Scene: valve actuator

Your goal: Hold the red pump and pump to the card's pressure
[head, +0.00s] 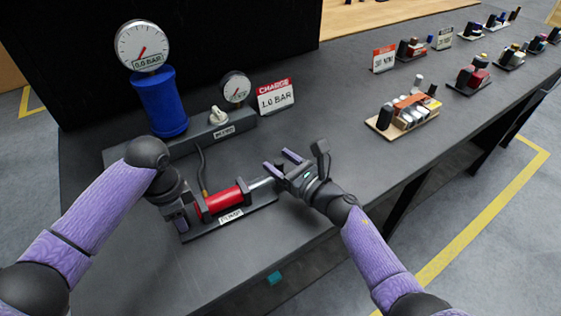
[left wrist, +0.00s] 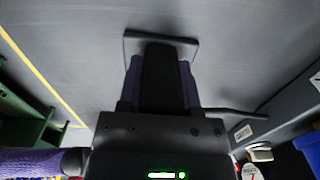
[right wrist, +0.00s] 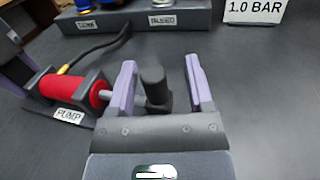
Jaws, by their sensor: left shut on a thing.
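The red pump (head: 224,200) lies on a dark base labelled PUMP, on the grey bench; it also shows in the right wrist view (right wrist: 72,90). My left gripper (head: 178,216) is shut on the dark block (left wrist: 158,75) at the pump's left end. My right gripper (head: 281,164) is open, its fingers on either side of the black pump handle (right wrist: 154,86) at the rod's end, with gaps visible. The red-topped card (head: 275,97) reads CHARGE 1.0 BAR. The large gauge (head: 142,46) on the blue cylinder (head: 160,102) reads 0.0 BAR.
A grey manifold (head: 205,132) with a white knob (head: 217,115) and a small gauge (head: 236,87) stands behind the pump. A dark hose (head: 202,170) links them. A wooden tray of parts (head: 402,117) and several small assemblies stand farther right. The bench front edge is close.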

